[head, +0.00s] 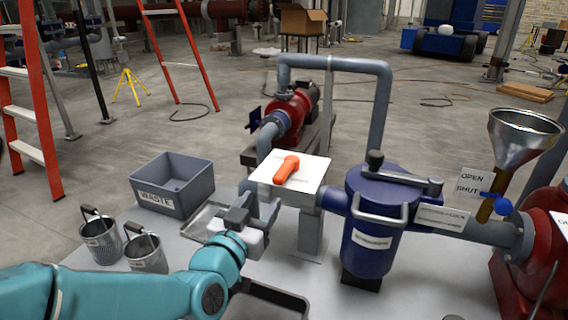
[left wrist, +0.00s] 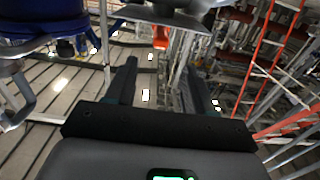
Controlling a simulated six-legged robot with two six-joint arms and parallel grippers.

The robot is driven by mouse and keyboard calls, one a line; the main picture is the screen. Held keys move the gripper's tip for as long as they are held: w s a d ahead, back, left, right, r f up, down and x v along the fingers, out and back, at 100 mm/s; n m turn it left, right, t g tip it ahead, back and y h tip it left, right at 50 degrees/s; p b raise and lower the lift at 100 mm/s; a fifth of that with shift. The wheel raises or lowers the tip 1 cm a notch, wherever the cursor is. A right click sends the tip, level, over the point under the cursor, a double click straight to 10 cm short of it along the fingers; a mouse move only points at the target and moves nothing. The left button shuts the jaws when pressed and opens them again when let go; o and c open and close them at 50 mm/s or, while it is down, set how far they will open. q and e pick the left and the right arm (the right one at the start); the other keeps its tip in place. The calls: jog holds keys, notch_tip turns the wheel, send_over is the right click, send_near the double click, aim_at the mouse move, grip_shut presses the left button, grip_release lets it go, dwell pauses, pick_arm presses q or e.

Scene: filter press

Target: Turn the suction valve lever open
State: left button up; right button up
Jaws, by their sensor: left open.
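An orange lever (head: 287,169) lies on a white square plate (head: 312,172) on top of the pipe valve, its long end pointing to the lower left. No lettering is readable on that plate. My left gripper (head: 257,209) is open and empty, to the lower left of the plate and apart from the lever. In the left wrist view my open fingers (left wrist: 160,88) have nothing between them, and an orange piece (left wrist: 160,37), which looks like the lever, shows beyond them. My right gripper is not in view.
A blue strainer pot (head: 372,225) with a handle stands right of the plate. A funnel (head: 523,135) and an OPEN/SHUT sign (head: 472,183) are farther right. A grey WASTE bin (head: 174,187) and two metal baskets (head: 146,252) stand left. A grey pipe (head: 381,105) arches behind.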

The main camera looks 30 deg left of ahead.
aim_at(289, 162)
pick_arm(q)
jog(key=p+x, duration=0.4)
jog(key=x, duration=0.9)
jog(key=shift+w+p, duration=0.1)
jog(key=shift+p, duration=0.2)
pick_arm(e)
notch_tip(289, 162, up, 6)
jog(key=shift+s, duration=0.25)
pick_arm(q)
grip_shut()
